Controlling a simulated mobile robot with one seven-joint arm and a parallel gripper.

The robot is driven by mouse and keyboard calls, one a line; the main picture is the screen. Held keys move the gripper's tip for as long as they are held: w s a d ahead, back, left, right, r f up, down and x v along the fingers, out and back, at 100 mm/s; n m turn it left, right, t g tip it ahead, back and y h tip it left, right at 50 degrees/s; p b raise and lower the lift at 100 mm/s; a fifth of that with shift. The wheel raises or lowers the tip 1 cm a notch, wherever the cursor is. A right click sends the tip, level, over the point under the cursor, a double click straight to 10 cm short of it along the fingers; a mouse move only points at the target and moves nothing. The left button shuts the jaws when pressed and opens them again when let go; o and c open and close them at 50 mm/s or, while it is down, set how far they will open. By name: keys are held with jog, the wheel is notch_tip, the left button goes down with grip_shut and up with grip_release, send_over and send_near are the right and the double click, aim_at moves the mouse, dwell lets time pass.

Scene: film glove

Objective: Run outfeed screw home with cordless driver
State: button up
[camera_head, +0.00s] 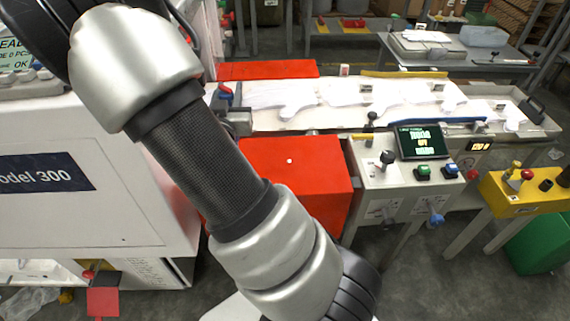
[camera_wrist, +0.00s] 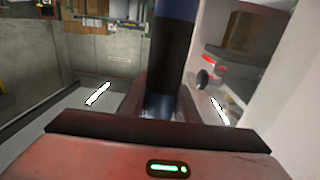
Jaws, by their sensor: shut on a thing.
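My gripper (camera_wrist: 160,102) is shut around the driver, with a pale strip showing on each side. Its bit tip is not visible. In the head view my arm crosses the picture, and its end, the gripper and the driver are out of sight. A small pale dot shows on the red box (camera_head: 320,190) below the conveyor; I cannot tell if it is a screw. No outfeed screw can be made out clearly.
A long conveyor tray (camera_head: 300,122) holds white gloves (camera_head: 290,98). A control box (camera_head: 400,180) with joystick, buttons and screen stands at centre right. A yellow box (camera_head: 520,198) and a green bin (camera_head: 540,240) are farther right. The white machine (camera_head: 90,190) fills the left.

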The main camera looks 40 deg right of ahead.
jog(key=s+d+r+m+g+h+p, duration=0.2)
jog(key=s+d+m+g+h+p, duration=0.3)
jog(key=s+d, duration=0.5)
jog(key=d+m+g+p, duration=0.1)
jog(key=d+g, duration=0.1)
jog(key=d, duration=0.1)
jog(key=shift+d+h, duration=0.3)
jog(key=shift+h, duration=0.1)
